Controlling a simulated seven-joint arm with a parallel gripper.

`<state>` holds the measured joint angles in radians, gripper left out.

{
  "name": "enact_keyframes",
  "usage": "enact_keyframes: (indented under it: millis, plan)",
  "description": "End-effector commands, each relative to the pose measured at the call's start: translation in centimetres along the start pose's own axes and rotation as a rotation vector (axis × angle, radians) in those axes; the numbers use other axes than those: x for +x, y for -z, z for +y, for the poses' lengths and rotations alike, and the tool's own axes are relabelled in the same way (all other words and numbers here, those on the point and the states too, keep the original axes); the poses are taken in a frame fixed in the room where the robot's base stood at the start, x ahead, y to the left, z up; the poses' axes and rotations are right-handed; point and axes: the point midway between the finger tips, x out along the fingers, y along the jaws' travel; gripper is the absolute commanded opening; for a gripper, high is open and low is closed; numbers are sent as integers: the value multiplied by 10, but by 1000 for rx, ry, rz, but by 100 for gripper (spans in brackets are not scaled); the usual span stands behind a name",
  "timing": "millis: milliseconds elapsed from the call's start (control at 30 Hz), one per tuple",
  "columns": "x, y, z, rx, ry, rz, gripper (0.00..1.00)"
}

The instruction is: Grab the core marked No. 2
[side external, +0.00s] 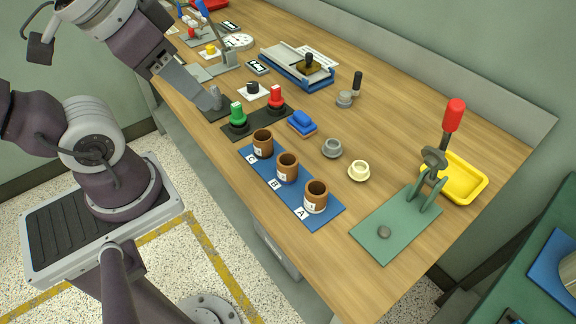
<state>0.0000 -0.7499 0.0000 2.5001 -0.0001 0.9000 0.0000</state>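Three brown hollow cylinders, the cores, stand upright on a blue mat (323,213) lettered A, B and C. The core at A (317,194) is at the front right, the core at B (287,168) is in the middle and the core at C (263,145) is at the far left. Each has a small white label; the numbers are too small to read with certainty, so I cannot tell which is No. 2. My gripper (214,98) is up and left of the cores, apart from them, near the table's left edge. Its finger gap is not clear.
A red-handled press on a green plate (373,239) and a yellow tray (474,184) lie farther right.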

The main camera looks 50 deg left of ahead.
Motion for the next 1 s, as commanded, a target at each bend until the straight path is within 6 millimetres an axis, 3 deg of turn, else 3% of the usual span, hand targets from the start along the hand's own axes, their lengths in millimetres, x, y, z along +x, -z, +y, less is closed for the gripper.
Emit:
enact_keyframes:
  millis: [67,200,233,533,667,733,767,1000]
  plan:
    - [0,0,0,0,0,0,36]
    - [0,0,0,0,0,0,64]
    - [0,0,0,0,0,0,66]
    - [-2,2,0,0,0,2,66]
    - [-26,16,0,0,0,7,66]
    - [-45,26,0,0,0,7,66]
    - [-44,35,-8,-9,30,29,66]
    - [-37,146,-84,-2,314,382,66]
